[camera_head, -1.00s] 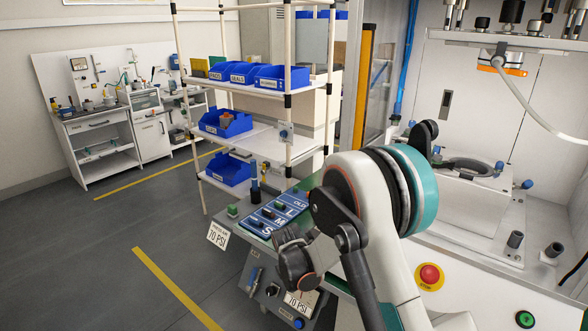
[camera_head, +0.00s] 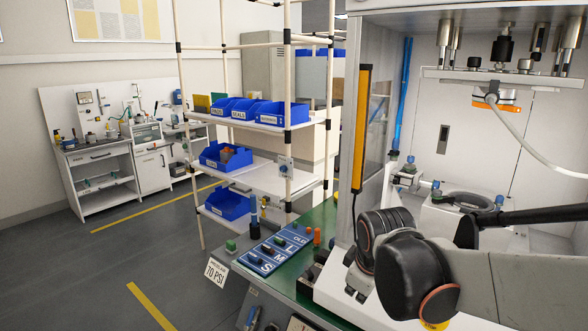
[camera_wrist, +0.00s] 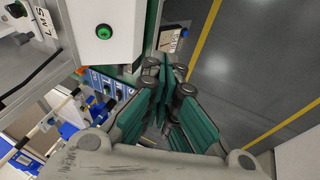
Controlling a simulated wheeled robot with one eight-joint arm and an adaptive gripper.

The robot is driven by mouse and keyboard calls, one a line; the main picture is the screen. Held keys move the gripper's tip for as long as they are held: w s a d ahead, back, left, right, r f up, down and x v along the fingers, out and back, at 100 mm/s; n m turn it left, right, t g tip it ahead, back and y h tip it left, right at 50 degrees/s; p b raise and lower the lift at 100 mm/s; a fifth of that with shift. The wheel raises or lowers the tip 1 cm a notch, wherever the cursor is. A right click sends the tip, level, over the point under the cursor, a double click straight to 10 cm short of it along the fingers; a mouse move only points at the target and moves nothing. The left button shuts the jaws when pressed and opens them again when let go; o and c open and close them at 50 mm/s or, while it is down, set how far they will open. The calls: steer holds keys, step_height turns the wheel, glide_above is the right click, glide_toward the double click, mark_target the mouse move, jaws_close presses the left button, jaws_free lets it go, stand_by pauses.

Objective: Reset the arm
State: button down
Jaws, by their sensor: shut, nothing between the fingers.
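In the wrist view, my gripper (camera_wrist: 168,72) shows its teal-padded fingers drawn together, with nothing between them. It hangs over the area beside the press table's edge, with grey floor below and to the right. In the head view, my arm reaches in from the right edge, low in front of the press. Its dark joints stand over the front of the press table, and my gripper's fingers do not show there.
The press (camera_head: 462,205) stands at right, its post with a yellow strip (camera_head: 362,130) close to my arm. A blue panel (camera_head: 262,258) lies on the table. A shelf rack with blue bins (camera_head: 226,156) stands behind. A green button (camera_wrist: 103,31) shows in the wrist view. Floor at left is clear.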

steer(key=s+d+r+m+t, duration=0.1)
steer(key=s+d+m, duration=0.2)
steer(key=s+m, duration=0.2)
steer(key=s+d+r+m+t, duration=0.1)
steer(key=s+d+m, duration=0.2)
steer(key=s, duration=0.9)
steer(key=shift+r+m, duration=0.25)
steer(key=shift+m, duration=0.85)
